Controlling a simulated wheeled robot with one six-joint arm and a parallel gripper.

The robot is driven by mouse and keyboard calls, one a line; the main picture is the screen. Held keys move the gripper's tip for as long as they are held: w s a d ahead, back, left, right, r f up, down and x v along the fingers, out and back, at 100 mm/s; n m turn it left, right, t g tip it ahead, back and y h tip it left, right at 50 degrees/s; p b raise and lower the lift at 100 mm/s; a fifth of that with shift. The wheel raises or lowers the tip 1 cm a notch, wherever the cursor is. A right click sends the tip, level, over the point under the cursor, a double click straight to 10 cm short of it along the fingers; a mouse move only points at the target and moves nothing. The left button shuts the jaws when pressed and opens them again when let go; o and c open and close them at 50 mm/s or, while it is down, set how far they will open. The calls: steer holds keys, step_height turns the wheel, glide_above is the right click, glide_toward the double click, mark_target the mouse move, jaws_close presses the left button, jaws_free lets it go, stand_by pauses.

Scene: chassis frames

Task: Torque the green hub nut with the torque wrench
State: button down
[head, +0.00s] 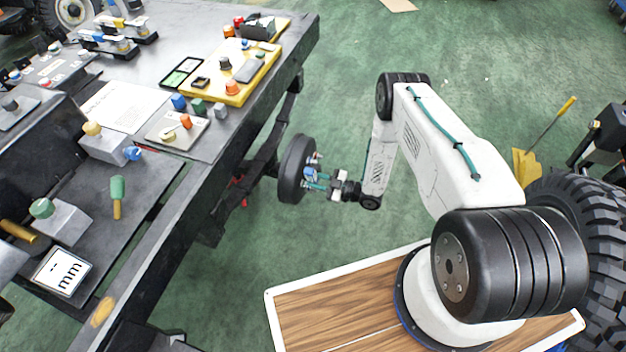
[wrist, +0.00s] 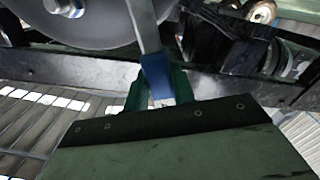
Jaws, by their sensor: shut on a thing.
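My gripper (head: 316,181) is beside a dark wheel (head: 292,168) at the bench's right side. In the wrist view my green fingers (wrist: 157,95) are shut on a blue handle (wrist: 155,78) with a grey shaft running up from it, which I take to be the torque wrench. Its far end is out of that view. The wheel's grey disc face (wrist: 105,25) fills the upper left there, with a pale metal stud at its middle. The shaft passes in front of the disc's right part. I cannot make out the green hub nut; in the head view small parts crowd together at the hub.
The long dark bench (head: 175,225) runs along the left. It carries a yellow tray (head: 233,95), a white sheet (head: 122,106), a green-handled tool (head: 117,190) and a display reading mm (head: 62,272). A yellow dustpan (head: 525,166) stands at right.

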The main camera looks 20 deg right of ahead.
steer(key=shift+s+d, duration=0.2)
steer(key=shift+d, duration=0.05)
steer(key=shift+v, duration=2.5)
